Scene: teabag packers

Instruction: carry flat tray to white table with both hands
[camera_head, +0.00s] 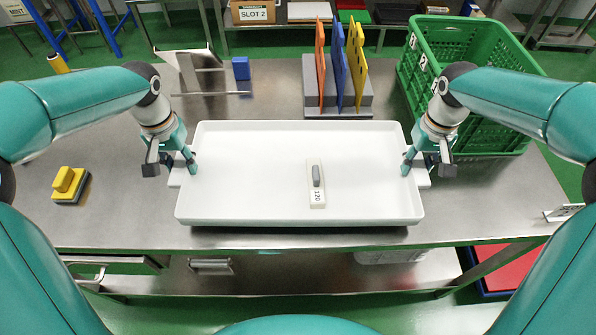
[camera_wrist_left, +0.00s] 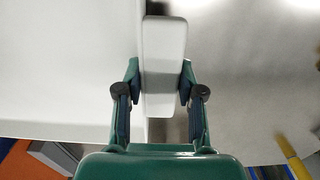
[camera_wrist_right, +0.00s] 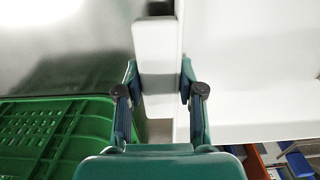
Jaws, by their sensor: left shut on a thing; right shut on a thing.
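The flat white tray (camera_head: 255,190) is level over the steel table, with a dark shadow along its front edge. A small white block labelled 120 with a grey top (camera_head: 317,186) is on the tray, right of its middle. My left gripper (camera_head: 181,172) is shut on the tray's left handle, which shows between its fingers in the left wrist view (camera_wrist_left: 164,70). My right gripper (camera_head: 418,172) is shut on the right handle, seen in the right wrist view (camera_wrist_right: 157,65). I cannot tell whether the tray touches the table. No white table is clearly in view.
The steel table (camera_head: 120,205) carries a yellow-and-grey block (camera_head: 70,184), a blue block (camera_head: 241,68) and a grey rack (camera_head: 350,98) with upright coloured panels behind the tray. A green crate (camera_head: 480,60) stands close behind my right gripper. A small label stand (camera_head: 563,212) is at the right edge.

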